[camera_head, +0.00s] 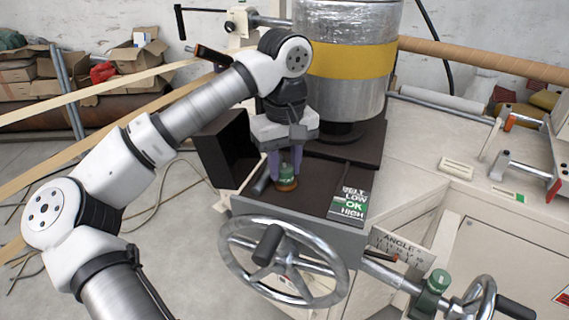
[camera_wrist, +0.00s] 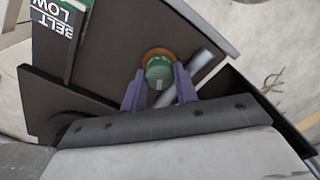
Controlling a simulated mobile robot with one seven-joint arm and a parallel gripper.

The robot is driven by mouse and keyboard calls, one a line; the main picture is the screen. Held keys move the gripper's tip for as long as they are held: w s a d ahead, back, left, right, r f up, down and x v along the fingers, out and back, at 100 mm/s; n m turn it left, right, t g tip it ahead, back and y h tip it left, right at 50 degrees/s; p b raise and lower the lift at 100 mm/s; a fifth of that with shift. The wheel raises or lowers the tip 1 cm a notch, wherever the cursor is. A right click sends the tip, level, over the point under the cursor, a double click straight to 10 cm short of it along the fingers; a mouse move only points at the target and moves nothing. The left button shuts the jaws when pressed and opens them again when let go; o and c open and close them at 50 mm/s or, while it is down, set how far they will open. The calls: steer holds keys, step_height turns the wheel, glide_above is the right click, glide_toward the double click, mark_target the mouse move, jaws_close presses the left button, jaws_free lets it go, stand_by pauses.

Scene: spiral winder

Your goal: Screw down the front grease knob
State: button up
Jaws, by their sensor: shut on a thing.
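A green grease knob (camera_head: 286,172) sits on an orange-brown round base (camera_head: 287,185) near the front edge of the dark plate. My gripper (camera_head: 286,166) points down over it, with a purple finger on each side of the knob. In the wrist view, the green knob (camera_wrist: 158,70) lies between the tips of the two purple fingers (camera_wrist: 159,82), which are shut on it. The orange-brown base (camera_wrist: 156,54) shows beyond the knob.
A large spoked handwheel (camera_head: 283,262) is just below the plate's front edge. A belt gauge label (camera_head: 349,203) lies right of the knob. A metal rod (camera_wrist: 205,62) runs close beside the knob. A silver drum (camera_head: 345,60) with a yellow band stands behind my gripper.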

mark_target(285, 167)
steer(key=shift+m, duration=1.2)
steer(key=o, duration=1)
steer(key=shift+c, duration=0.2)
step_height(285, 167, up, 14)
steer(key=p, duration=0.1)
steer(key=shift+f, duration=0.1)
